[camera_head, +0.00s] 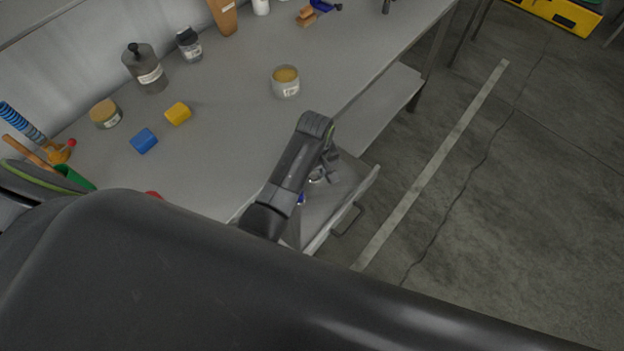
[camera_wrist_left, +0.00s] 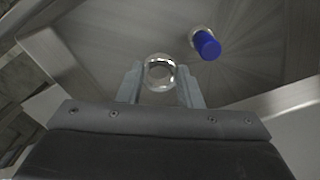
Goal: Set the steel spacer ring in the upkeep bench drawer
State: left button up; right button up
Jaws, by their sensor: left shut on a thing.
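The steel spacer ring (camera_wrist_left: 149,72) is a shiny round ring between the fingertips of my left gripper (camera_wrist_left: 160,82) in the left wrist view. The gripper is shut on it. In the head view my left gripper (camera_head: 326,170) is over the open bench drawer (camera_head: 322,222), and a bit of the ring (camera_head: 316,179) shows below it. The drawer's grey floor (camera_wrist_left: 120,35) lies behind the ring in the wrist view. I cannot tell whether the ring touches it. My right gripper is not in view.
A blue-capped item (camera_wrist_left: 208,45) is in the drawer, right of the ring in the wrist view. The drawer handle (camera_head: 347,220) faces the open floor. The bench top (camera_head: 225,125) holds a labelled jar (camera_head: 285,82), blue block (camera_head: 144,141), yellow block (camera_head: 178,113) and bottles.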

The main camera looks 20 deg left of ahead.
aim_at(314, 187)
pick_arm(q)
jog(key=shift+f, duration=0.75)
notch_tip(314, 187, down, 3)
jog(key=shift+f, duration=0.3)
jog(key=o, duration=1)
jog(key=shift+c, duration=0.2)
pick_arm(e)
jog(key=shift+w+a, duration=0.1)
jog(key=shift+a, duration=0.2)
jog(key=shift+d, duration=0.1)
pick_arm(q)
jog(key=shift+r, duration=0.55)
notch_tip(314, 187, up, 11)
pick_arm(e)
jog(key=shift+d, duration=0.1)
